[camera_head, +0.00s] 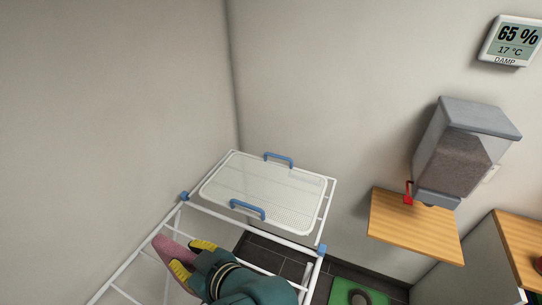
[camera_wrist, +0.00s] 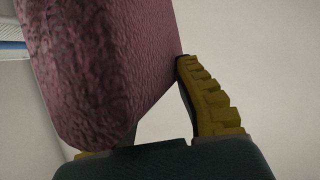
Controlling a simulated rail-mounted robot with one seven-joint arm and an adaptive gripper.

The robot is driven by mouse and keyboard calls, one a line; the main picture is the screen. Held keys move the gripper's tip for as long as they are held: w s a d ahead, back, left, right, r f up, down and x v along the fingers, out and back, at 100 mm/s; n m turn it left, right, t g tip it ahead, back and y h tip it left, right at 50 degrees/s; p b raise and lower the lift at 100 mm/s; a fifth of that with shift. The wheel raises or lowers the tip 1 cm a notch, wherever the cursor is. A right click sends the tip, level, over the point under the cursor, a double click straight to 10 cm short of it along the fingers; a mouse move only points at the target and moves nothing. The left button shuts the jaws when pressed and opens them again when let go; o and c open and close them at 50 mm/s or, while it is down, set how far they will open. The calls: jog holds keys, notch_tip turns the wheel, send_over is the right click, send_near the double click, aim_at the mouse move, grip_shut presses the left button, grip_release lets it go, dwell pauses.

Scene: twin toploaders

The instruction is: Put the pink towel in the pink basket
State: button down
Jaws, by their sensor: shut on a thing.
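The pink towel (camera_head: 168,251) is held by my gripper (camera_head: 190,256), at the lower left of the head view, in front of or over the white rack's bars. In the wrist view the towel (camera_wrist: 100,62) is a thick, rough, dusky pink slab filling the upper left. A yellow ridged finger of my gripper (camera_wrist: 160,105) presses on its right side; the other finger is mostly hidden behind the towel. The gripper is shut on the towel. I see no pink basket in either view.
A white drying rack (camera_head: 142,248) stands at the lower left. A white mesh tray (camera_head: 262,190) with blue handles lies on its far end. On the right are a wooden shelf (camera_head: 415,228), a grey dispenser (camera_head: 462,145) and a wall display (camera_head: 512,42). A green mat (camera_head: 340,291) lies below.

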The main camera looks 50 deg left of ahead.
jog(key=shift+m+t, duration=0.4)
jog(key=r+p, duration=0.1)
jog(key=p, duration=0.1)
jog(key=w+d+r+p, duration=0.1)
jog(key=p, duration=0.1)
jog(key=d+r+p, duration=0.1)
jog(key=r, duration=0.1)
jog(key=shift+w+d+p, duration=0.25)
jog(key=shift+p, duration=0.15)
jog(key=w+d+r+m+t+h+p, duration=0.3)
jog(key=d+p, duration=0.4)
jog(key=d, duration=0.3)
jog(key=w+d+r+m+t+h+p, duration=0.3)
jog(key=w+d+r+m+t+p, duration=0.2)
jog(key=d, duration=0.5)
jog(key=w+d+r+m+t+h+p, duration=0.2)
jog(key=w+d+r+m+t+p, duration=0.2)
jog(key=d+p, duration=0.7)
jog(key=m+t, duration=0.2)
jog(key=m, duration=0.2)
jog(key=shift+w+r+h, duration=0.15)
jog(key=shift+r+h, duration=0.05)
jog(key=shift+h, duration=0.2)
jog(key=shift+a, duration=0.1)
